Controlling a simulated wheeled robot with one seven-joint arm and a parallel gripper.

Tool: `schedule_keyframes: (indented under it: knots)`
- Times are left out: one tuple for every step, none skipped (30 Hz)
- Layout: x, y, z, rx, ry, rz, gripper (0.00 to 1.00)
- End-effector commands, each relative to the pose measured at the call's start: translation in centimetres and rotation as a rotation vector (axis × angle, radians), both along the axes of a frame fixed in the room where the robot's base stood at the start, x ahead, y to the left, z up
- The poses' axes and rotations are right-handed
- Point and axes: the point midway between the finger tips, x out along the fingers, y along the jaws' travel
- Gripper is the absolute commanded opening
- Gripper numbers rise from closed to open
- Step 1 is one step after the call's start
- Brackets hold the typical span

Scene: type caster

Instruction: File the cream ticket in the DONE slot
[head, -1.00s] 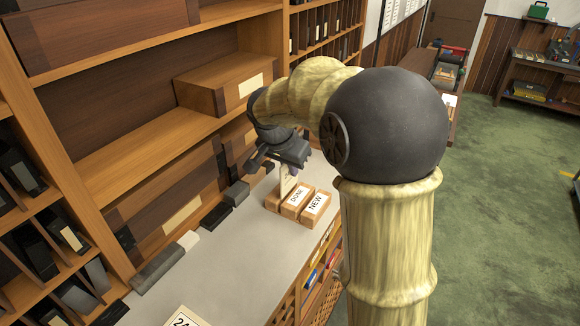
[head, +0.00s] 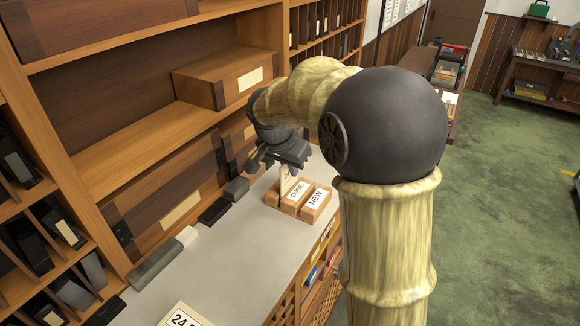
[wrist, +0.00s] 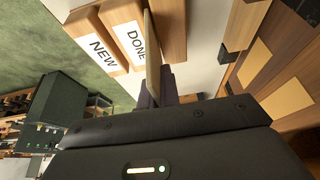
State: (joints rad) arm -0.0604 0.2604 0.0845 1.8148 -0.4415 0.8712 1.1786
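The cream ticket (head: 285,181) hangs upright below my gripper (head: 284,163) in the head view. In the wrist view the ticket (wrist: 153,52) shows nearly edge-on, with the dark fingers (wrist: 153,92) close on both sides of its near end. My gripper appears shut on it. The ticket's lower end is at the wooden block labelled DONE (head: 296,191), which also shows in the wrist view (wrist: 130,38). I cannot tell whether that end is inside the slot or just at it. The block labelled NEW (head: 316,199) stands beside DONE on the right.
The blocks stand on a grey counter (head: 232,252) near its front edge. A shelf unit with drawers (head: 165,205) rises behind. Dark and light small blocks lie along the counter's back. A card marked 24 (head: 183,318) lies in front. The counter's middle is clear.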

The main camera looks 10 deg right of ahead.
Motion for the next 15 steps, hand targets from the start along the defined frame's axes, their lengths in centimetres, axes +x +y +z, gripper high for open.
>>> schedule_keyframes:
  knots:
    - [-0.01, 0.01, -0.18, 0.0, 0.0, 0.0, 0.0]
    - [0.0, 0.0, -0.23, 0.0, 0.0, 0.0, 0.0]
    - [0.0, 0.01, -0.29, 0.0, 0.0, 0.0, 0.0]
    - [0.0, 0.0, -0.34, 0.0, 0.0, 0.0, 0.0]
    - [0.0, 0.0, -0.38, 0.0, 0.0, 0.0, 0.0]
    - [-0.01, 0.01, -0.45, 0.0, 0.0, 0.0, 0.0]
    - [-0.01, 0.01, -0.5, 0.0, 0.0, 0.0, 0.0]
    - [-0.01, 0.01, -0.55, 0.0, 0.0, 0.0, 0.0]
    - [0.0, 0.0, -0.61, 0.0, 0.0, 0.0, 0.0]
    - [-0.01, 0.01, -0.65, 0.0, 0.0, 0.0, 0.0]
    - [-0.01, 0.01, -0.71, 0.0, 0.0, 0.0, 0.0]
    - [0.0, 0.0, -0.77, 0.0, 0.0, 0.0, 0.0]
    - [-0.01, 0.01, -0.82, 0.0, 0.0, 0.0, 0.0]
    - [0.0, 0.0, -0.87, 0.0, 0.0, 0.0, 0.0]
    - [0.01, 0.01, -0.93, 0.0, 0.0, 0.0, 0.0]
